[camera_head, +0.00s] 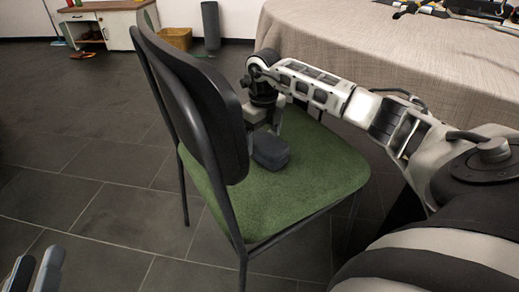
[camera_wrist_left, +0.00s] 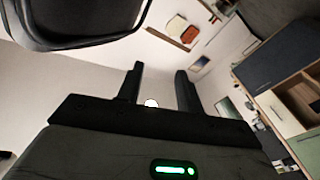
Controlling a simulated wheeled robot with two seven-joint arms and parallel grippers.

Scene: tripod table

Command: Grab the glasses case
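The glasses case (camera_head: 270,152) is a dark grey, rounded box on the green seat of the chair (camera_head: 300,185), near its backrest. My right gripper (camera_head: 264,132) points down at the case from behind it, with fingers close to or at its far part. The case hides the fingertips, so I cannot tell whether they grip it. My left gripper (camera_head: 36,270) is at the bottom left corner of the head view, far from the case. In the left wrist view its two fingers (camera_wrist_left: 160,75) stand apart with nothing between them.
The chair's dark backrest (camera_head: 205,100) rises just left of the case. A table with a beige cloth (camera_head: 400,50) stands behind and to the right. A wooden cabinet (camera_head: 112,28) and wicker basket (camera_head: 176,38) are at the far wall. The tiled floor at left is clear.

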